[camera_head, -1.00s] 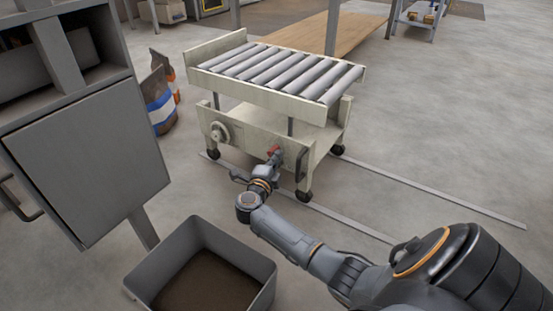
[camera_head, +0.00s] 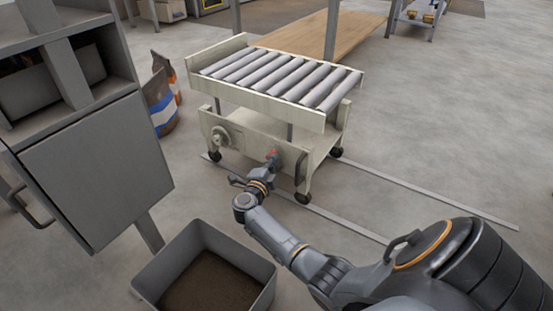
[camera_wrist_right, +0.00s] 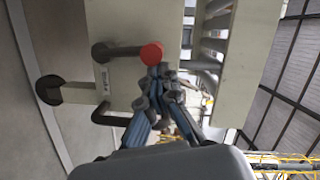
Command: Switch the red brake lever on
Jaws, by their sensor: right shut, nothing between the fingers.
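The red brake lever (camera_head: 271,153) is on the near side of the cream roller cart (camera_head: 245,148), between the round handwheel and the dark handle. In the right wrist view its round red knob (camera_wrist_right: 151,53) shows just beyond my fingertips. My right gripper (camera_head: 274,163) is at the lever, with its fingers shut and empty. In the right wrist view the fingertips (camera_wrist_right: 160,82) are right below the knob; I cannot tell whether they touch it. My left gripper is not in view.
The handwheel (camera_head: 220,136) is left of the lever, and the dark handle (camera_head: 301,167) is right of it. A grey bin (camera_head: 157,259) stands in front, with a grey cabinet (camera_head: 98,172) at left. Bags (camera_head: 161,103) stand behind. The floor at right is clear.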

